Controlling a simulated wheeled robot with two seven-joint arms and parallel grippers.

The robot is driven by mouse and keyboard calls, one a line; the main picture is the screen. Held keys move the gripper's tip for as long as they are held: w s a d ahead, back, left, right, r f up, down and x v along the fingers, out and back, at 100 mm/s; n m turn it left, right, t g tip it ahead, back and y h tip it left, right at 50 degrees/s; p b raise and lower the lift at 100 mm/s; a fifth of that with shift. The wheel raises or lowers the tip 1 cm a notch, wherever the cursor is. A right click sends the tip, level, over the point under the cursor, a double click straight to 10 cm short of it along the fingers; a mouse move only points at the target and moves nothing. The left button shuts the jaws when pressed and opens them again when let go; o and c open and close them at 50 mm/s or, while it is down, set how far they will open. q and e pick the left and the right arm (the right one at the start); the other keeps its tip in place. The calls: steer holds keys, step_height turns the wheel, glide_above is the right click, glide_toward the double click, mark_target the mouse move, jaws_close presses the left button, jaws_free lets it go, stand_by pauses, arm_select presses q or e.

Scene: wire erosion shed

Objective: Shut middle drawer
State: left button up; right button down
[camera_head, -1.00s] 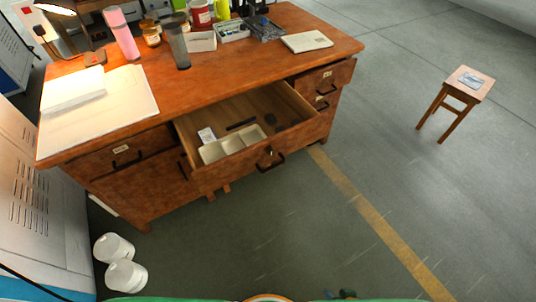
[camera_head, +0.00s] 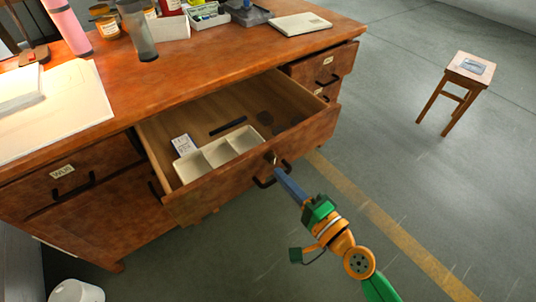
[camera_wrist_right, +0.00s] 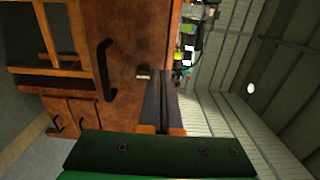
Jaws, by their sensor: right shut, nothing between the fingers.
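The middle drawer (camera_head: 225,178) of the wooden desk stands pulled open. Its front panel has a black handle (camera_head: 268,181) and a small metal lock (camera_head: 271,157). My right gripper (camera_head: 279,173) is shut and empty, its fingertips at the drawer front beside the handle and lock. In the right wrist view, turned sideways, the closed fingers (camera_wrist_right: 164,78) reach toward the front panel (camera_wrist_right: 135,45), with the handle (camera_wrist_right: 106,70) to their left. I cannot tell whether the tips touch the panel. My left gripper is not in view.
The drawer holds a pale divided tray (camera_head: 222,151), a white card and dark items. The desk top (camera_head: 225,50) carries papers, a bottle, jars and boxes. A wooden stool (camera_head: 470,68) stands at right; a white container (camera_head: 76,291) stands at lower left. The floor before the drawer is clear.

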mark_target(260, 153)
steer(key=x, duration=0.4)
steer(key=shift+w+a, duration=0.2)
steer(key=shift+w, duration=0.15)
steer(key=shift+w+a+f, duration=0.1)
steer(key=shift+w+a, duration=0.25)
steer(key=shift+w, duration=0.15)
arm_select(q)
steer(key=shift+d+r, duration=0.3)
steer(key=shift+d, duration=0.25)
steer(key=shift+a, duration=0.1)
